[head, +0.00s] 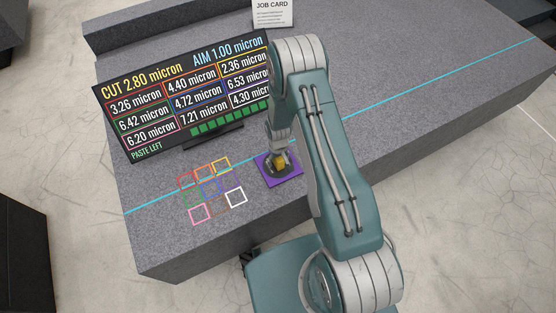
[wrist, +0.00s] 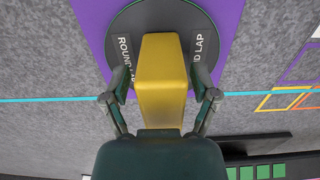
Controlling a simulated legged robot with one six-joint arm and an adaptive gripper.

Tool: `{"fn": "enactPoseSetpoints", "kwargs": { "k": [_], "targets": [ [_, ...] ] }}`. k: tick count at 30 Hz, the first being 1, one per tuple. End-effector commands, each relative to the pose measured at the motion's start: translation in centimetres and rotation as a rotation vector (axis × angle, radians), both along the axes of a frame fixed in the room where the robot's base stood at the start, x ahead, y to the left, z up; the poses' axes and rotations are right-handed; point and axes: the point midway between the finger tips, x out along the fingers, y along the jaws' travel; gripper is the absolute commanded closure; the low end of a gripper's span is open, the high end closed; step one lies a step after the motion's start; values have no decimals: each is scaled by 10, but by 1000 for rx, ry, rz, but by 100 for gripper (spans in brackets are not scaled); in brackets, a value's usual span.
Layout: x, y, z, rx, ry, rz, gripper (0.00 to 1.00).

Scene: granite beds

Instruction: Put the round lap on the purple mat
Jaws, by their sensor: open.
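The round lap (wrist: 198,25) is a dark disc with white "ROUND LAP" lettering and a yellow block-shaped handle (wrist: 162,85). It lies on the purple mat (wrist: 229,14), which also shows in the head view (head: 293,178). In the head view the dark disc and yellow handle (head: 281,161) sit within the mat, partly hidden by my arm. My gripper (wrist: 162,80) is open, with one finger on each side of the handle. Small gaps seem to show between fingers and handle. Its fingers are hard to make out in the head view.
Coloured square outlines (head: 200,214) are marked on the granite bed left of the mat. A screen with micron readings (head: 190,95) stands behind them. A cyan line (head: 430,85) crosses the bed. A job card (head: 272,13) stands at the back. The granite right of my arm is clear.

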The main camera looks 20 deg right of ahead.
Motion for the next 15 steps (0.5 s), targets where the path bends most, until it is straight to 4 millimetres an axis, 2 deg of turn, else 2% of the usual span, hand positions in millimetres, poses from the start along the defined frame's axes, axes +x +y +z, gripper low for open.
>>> {"fn": "enactPoseSetpoints", "kwargs": {
  "k": [15],
  "targets": [
    [1,0,92,0,-3,1,23]
  ]
}}
